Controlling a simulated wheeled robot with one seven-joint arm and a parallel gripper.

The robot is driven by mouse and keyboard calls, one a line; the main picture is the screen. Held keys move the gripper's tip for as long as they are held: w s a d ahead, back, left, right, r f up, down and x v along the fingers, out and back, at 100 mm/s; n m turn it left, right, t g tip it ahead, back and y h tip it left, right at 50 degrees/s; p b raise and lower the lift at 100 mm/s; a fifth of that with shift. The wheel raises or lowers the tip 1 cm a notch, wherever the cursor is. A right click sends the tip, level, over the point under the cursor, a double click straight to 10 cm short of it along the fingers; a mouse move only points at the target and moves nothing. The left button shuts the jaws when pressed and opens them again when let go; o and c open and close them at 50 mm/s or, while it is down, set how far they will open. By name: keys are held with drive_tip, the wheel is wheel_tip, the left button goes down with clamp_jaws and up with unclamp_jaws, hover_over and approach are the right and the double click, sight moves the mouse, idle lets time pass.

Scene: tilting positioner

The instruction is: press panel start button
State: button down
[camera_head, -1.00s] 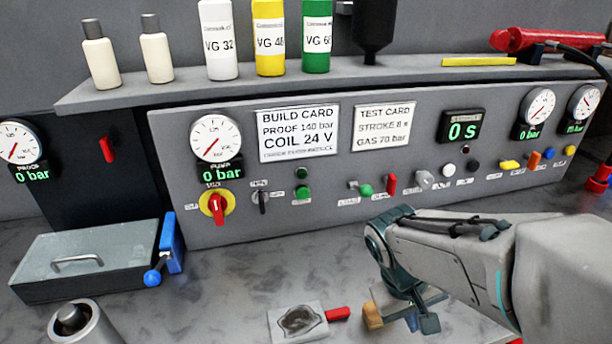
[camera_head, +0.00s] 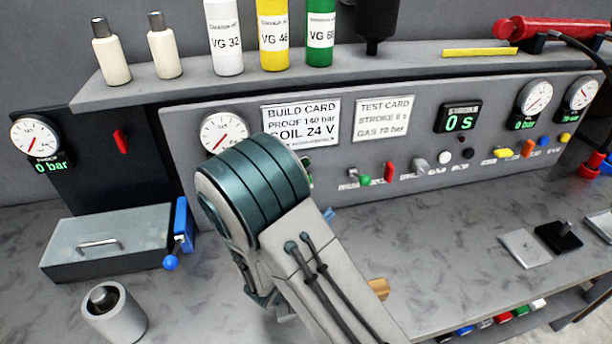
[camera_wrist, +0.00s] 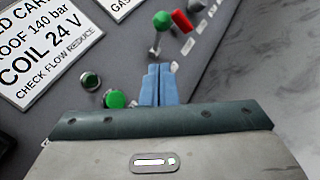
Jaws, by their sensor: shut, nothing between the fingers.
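The control panel (camera_head: 430,150) has a round green button (camera_wrist: 115,98), which shows in the wrist view just left of my fingers. A small dark green lamp (camera_wrist: 90,80) sits above and left of it. In the head view my arm hides nearly all of this button. My gripper (camera_wrist: 160,70) has its two blue fingers pressed together and empty. Its tips are near the panel, right of the green button and below a green-knobbed lever (camera_wrist: 161,20). I cannot tell whether they touch the panel. A bit of blue fingertip may show beside my arm in the head view.
The green-knobbed lever (camera_head: 364,180) and a red lever (camera_head: 389,172) stick out right of my arm. A grey box (camera_head: 105,245) with a blue lever and a metal cup (camera_head: 114,312) stand on the bench at left. Bottles line the shelf above.

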drive_tip(key=shift+w+a+f+n+t+y, duration=0.15)
drive_tip(key=shift+a+n+t+y, duration=0.25)
drive_tip(key=shift+a, duration=0.25)
drive_tip(key=shift+a+f+n+t+y, duration=0.15)
drive_tip(key=shift+a+n+t+y, duration=0.2)
drive_tip(key=shift+a, duration=0.25)
drive_tip(key=shift+w, duration=0.15)
drive_tip(key=w+a, duration=0.2)
drive_tip(key=w, duration=0.6)
drive_tip(key=shift+a, duration=0.2)
drive_tip(key=shift+w, duration=0.2)
idle(0.9)
drive_tip(key=shift+w+a, duration=0.1)
drive_tip(key=shift+w, duration=0.2)
